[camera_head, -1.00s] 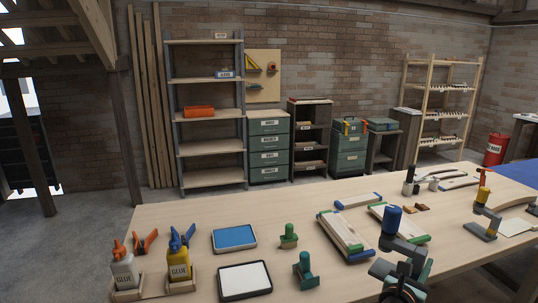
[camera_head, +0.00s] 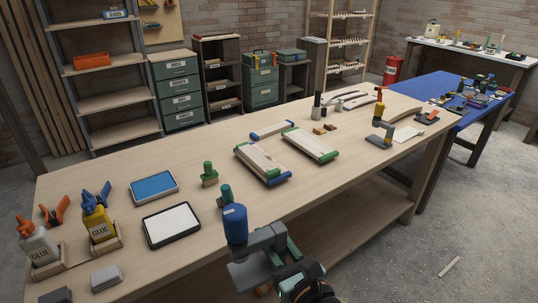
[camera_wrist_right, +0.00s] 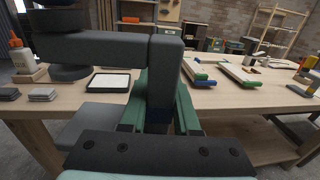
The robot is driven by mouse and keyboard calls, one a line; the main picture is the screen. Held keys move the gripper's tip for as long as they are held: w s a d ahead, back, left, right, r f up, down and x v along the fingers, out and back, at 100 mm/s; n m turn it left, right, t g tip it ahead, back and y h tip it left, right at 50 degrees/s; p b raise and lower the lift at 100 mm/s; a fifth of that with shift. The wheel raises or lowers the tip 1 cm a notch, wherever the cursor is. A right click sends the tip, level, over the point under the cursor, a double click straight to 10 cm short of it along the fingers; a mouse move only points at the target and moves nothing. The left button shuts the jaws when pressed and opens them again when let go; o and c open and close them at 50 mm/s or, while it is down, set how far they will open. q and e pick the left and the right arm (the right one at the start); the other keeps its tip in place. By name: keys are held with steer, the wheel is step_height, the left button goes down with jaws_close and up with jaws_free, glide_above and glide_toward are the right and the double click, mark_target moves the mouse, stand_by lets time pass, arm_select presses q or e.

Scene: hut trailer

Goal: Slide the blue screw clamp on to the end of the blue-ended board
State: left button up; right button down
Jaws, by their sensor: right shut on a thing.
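The blue screw clamp, with its blue handle (camera_head: 235,224) up and its grey C-shaped frame (camera_head: 262,240), is held in my right gripper (camera_head: 287,258), which has green fingers. It is off the table's front edge, near and left of the boards. The clamp's grey frame (camera_wrist_right: 110,48) fills much of the right wrist view, between the green fingers (camera_wrist_right: 160,112). A blue-ended board (camera_head: 271,130) lies at the back. In front of it is a board stack (camera_head: 260,160) with green ends on top and a blue end (camera_head: 286,177) below. My left gripper is out of view.
A green-ended board (camera_head: 311,146) lies right of the stack. A yellow-handled clamp (camera_head: 383,134) stands to the right.

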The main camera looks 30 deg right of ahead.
steer(key=w+d+f+m+g+h, duration=0.2)
steer(key=w+d+m+h, duration=0.25)
steer(key=d, duration=0.35)
steer(key=w+d+f+m+g+h, duration=0.1)
steer(key=w+d+m+h, duration=0.2)
steer(key=w+d+h, duration=0.4)
steer(key=d+r+m+g+h, duration=0.1)
steer(key=d+m+g+h, duration=0.5)
steer(key=d+m+g, duration=0.3)
steer(key=shift+d+r+g, duration=0.3)
steer(key=shift+d+g, duration=1.6)
steer(key=shift+d, duration=1.25)
steer(key=shift+s, duration=0.1)
